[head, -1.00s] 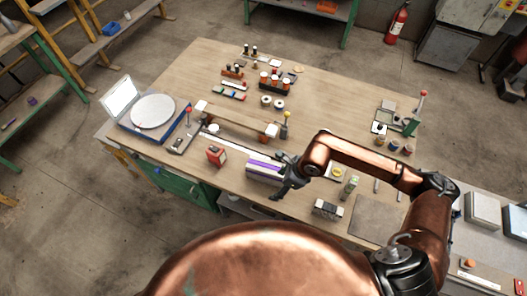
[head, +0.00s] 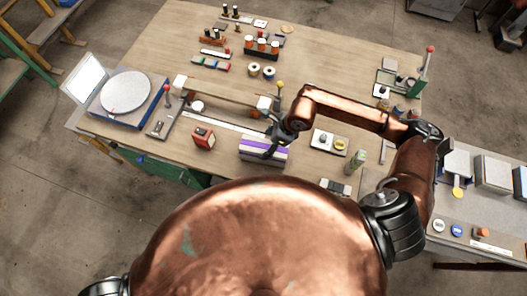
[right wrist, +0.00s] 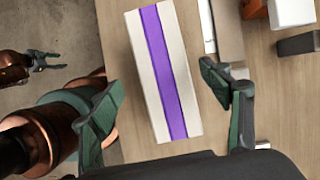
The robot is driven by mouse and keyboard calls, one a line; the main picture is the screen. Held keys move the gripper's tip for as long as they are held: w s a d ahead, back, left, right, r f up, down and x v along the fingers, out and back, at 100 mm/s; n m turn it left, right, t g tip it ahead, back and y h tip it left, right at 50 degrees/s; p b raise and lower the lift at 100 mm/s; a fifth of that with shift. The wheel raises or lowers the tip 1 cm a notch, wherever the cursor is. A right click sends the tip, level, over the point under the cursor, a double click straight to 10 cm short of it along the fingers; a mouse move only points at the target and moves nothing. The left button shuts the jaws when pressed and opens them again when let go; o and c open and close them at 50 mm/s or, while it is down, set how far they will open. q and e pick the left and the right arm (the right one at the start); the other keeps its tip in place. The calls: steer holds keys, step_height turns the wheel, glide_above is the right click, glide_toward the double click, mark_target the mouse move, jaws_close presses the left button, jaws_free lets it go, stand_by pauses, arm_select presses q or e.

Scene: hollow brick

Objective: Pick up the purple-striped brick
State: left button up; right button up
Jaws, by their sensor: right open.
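The purple-striped brick (head: 258,152) lies near the front edge of the wooden table. It is pale with a purple band along its length, which shows clearly in the right wrist view (right wrist: 165,72). My right gripper (head: 272,142) is above the brick's right part in the head view. In the right wrist view my right gripper (right wrist: 164,105) is open, with the brick seen between its fingers and apart from both. A small dark two-fingered gripper, which looks like my left gripper (right wrist: 46,61), shows at the left of that view with its fingers apart.
A red box (head: 203,137) stands left of the brick. A wooden plank on white blocks (head: 222,92) lies behind it. A tray with small parts (head: 329,141) and a bottle (head: 357,158) are to the right. A turntable scale (head: 126,93) stands at the far left.

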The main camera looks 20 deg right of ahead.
mark_target(265, 147)
steer(key=shift+w+f+b, duration=0.2)
steer(key=shift+f+b, duration=0.15)
steer(key=shift+f, duration=0.55)
steer(key=shift+f+b, duration=0.35)
steer(key=shift+f, duration=0.05)
steer(key=shift+s+f, duration=0.1)
steer(key=shift+s, duration=0.1)
steer(key=shift+x, duration=1.15)
steer(key=shift+w+a+f, duration=0.15)
steer(key=shift+w+f, duration=0.05)
steer(key=shift+f, duration=0.15)
steer(key=x, duration=0.3)
steer(key=shift+w+a+f+p, duration=0.1)
steer(key=shift+f+p, duration=0.1)
steer(key=shift+p, duration=0.15)
steer(key=shift+w+a+f, duration=0.1)
steer(key=shift+a+f, duration=0.05)
steer(key=shift+f, duration=0.35)
arm_select(q)
steer(key=shift+s+a+f, duration=0.1)
steer(key=shift+f, duration=0.7)
steer(key=shift+s, duration=0.1)
arm_select(e)
steer(key=shift+c, duration=0.6)
